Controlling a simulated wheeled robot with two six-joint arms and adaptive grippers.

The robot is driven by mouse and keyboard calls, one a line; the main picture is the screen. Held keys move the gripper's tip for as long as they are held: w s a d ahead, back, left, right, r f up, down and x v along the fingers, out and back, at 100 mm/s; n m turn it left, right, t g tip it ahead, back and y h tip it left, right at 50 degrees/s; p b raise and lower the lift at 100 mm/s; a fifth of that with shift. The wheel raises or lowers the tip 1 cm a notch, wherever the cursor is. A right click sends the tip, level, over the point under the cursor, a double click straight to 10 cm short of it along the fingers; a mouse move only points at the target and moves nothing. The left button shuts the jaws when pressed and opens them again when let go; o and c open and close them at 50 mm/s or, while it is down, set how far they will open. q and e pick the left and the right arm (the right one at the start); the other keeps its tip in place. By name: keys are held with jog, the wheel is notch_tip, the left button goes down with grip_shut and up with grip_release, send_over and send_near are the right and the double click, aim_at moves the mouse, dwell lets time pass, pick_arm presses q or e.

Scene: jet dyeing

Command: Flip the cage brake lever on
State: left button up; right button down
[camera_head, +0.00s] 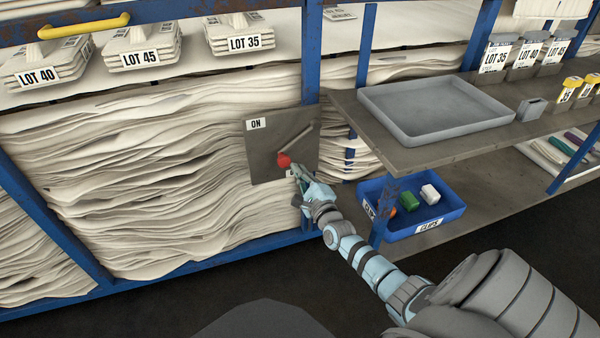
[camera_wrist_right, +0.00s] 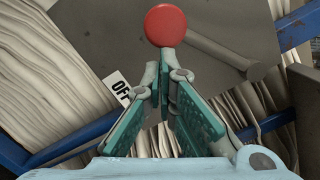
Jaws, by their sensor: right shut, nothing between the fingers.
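The brake lever is a grey bar (camera_head: 296,138) with a red knob (camera_head: 284,160), on a dark grey plate (camera_head: 262,165). The bar slopes from upper right down to the knob. An ON label (camera_head: 256,124) is at the plate's upper left. An OFF label (camera_wrist_right: 119,88) shows in the right wrist view, left of my fingers. My right gripper (camera_head: 296,170) is shut and empty, its tips at the knob. In the right wrist view the tips (camera_wrist_right: 160,68) lie just below the red knob (camera_wrist_right: 166,25); I cannot tell whether they touch it. My left gripper is not in view.
A cage of stacked white cloth (camera_head: 150,160) with blue posts stands behind the plate. To the right, a shelf carries a grey tray (camera_head: 435,130). Below it is a blue CLIPS bin (camera_head: 428,230) with several small pieces, close to my right arm.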

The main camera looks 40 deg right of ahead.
aim_at(285, 162)
jog(key=shift+a+r, duration=0.1)
jog(key=shift+r, duration=0.05)
jog(key=a+r+m, duration=0.1)
jog(key=a+r+m+p, duration=0.1)
jog(key=shift+w+m, duration=0.4)
jog(key=shift+w+a+r+m+h+p, duration=0.1)
jog(key=shift+a+r+m+h+p, duration=0.15)
jog(key=shift+r+m, duration=0.25)
jog(key=shift+w+a+r+m+h+p, duration=0.1)
jog(key=shift+a+r+m+h+p, duration=0.1)
jog(key=shift+r+m, duration=0.25)
jog(key=shift+a+r+m, duration=0.2)
jog(key=shift+m, duration=0.25)
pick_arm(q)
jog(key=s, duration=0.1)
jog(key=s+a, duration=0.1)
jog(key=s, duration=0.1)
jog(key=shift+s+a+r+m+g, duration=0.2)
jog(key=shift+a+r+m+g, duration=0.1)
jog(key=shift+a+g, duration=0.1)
pick_arm(e)
jog(key=shift+r, duration=0.1)
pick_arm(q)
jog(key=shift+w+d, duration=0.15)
